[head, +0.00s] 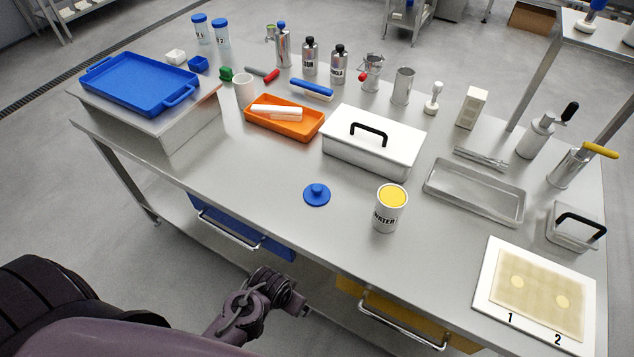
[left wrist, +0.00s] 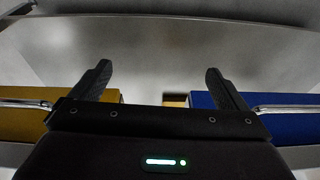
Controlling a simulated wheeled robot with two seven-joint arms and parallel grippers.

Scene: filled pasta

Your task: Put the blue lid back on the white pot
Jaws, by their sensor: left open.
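The blue lid (head: 317,194) with a round knob on top lies flat on the steel table near its front edge. The white pot (head: 387,216) stands upright to its right, labelled WATER, its top uncovered and yellow inside. They are apart. My left arm's wrist end (head: 265,298) is in front of the table, below the lid in the head view. In the left wrist view my left gripper (left wrist: 158,80) is open, with nothing between its fingers. It faces the table front, and neither lid nor pot shows there. My right gripper is not in view.
A white box with a black handle (head: 372,145) and an orange tray (head: 284,127) stand behind the lid. A metal tray (head: 474,192) and a white board with a dough sheet (head: 485,270) lie right. The blue drawer (head: 240,229) and yellow drawer (head: 400,317) have protruding handles.

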